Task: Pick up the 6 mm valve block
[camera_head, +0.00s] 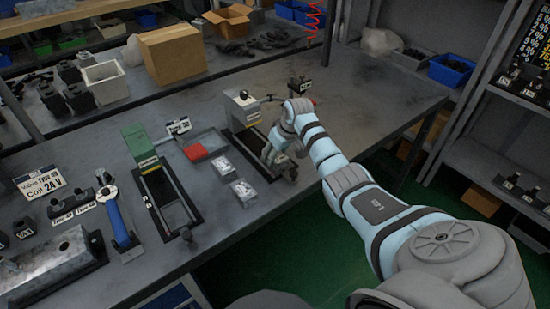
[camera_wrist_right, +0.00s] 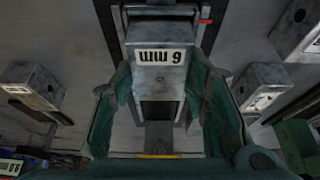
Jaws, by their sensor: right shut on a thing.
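The 6 mm valve block (camera_wrist_right: 160,75) is grey, with a white "6 mm" label that appears upside down in the right wrist view. It sits between the two green-lined fingers of my right gripper (camera_wrist_right: 160,105), which is shut on it. In the head view, my right gripper (camera_head: 280,157) is low over the dark-framed station on the bench and hides the block there. Whether the block's underside touches anything is hidden. My left gripper is not in view.
The bench (camera_head: 365,105) is clear at the right.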

